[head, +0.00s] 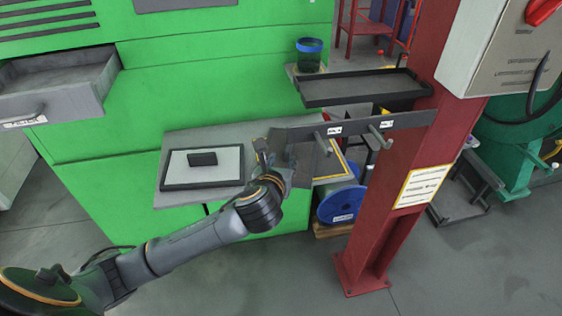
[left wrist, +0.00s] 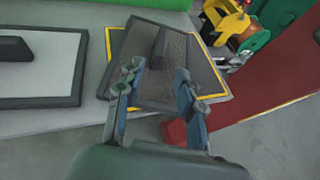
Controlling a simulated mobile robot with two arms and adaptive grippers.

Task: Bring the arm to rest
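My left arm (head: 195,248) reaches in from the lower left in the head view. Its gripper (head: 267,158) is beside the grey table, left of a dark grey plate (head: 302,153). In the left wrist view the two fingers of the gripper (left wrist: 158,70) stand apart with nothing between their tips. Whether the plate hangs or rests on something I cannot tell. My right gripper is not in view.
A framed light panel with a dark handle (head: 228,163) lies on the grey table. A labelled bar with two pegs (head: 353,127) and a black tray (head: 360,86) stick out from the red column (head: 390,190). A blue spool (head: 340,204) stands below. The floor in front is clear.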

